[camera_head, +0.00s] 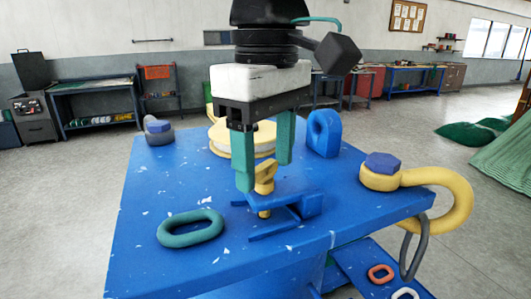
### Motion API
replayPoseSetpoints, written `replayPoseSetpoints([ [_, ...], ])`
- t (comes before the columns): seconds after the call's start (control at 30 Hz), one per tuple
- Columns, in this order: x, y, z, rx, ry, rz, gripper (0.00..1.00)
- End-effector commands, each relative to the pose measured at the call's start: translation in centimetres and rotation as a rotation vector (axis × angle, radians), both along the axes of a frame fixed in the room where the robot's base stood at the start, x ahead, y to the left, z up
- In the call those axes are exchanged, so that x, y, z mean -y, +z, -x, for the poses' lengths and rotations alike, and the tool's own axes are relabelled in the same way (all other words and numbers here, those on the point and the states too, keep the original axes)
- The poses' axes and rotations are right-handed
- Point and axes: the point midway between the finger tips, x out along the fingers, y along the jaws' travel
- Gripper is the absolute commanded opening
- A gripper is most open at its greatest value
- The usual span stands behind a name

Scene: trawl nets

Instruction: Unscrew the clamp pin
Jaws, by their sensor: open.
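The clamp pin (264,180) is yellow, with a flat head on top. It stands upright in the blue clamp (309,204) on the blue bench (180,262). My gripper (264,175) points down over it, with its two green fingers apart. The left finger's tip is beside the pin's head, and the right finger is to the right and behind it. I cannot tell whether either finger touches the pin. The pin's lower end shows just below the clamp's upper part.
A green ring (190,228) lies left of the clamp. A yellow shackle (440,190) with a blue bolt hangs over the right edge. A yellow spool (222,143), a blue lug (323,134) and a grey shackle (158,132) stand farther back. The bench front is clear.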

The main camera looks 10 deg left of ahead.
Motion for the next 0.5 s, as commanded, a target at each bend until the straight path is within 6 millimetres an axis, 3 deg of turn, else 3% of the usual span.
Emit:
replayPoseSetpoints([
  [0.5,-0.1,7.1,0.0,0.000,0.001,-0.001,0.60],
])
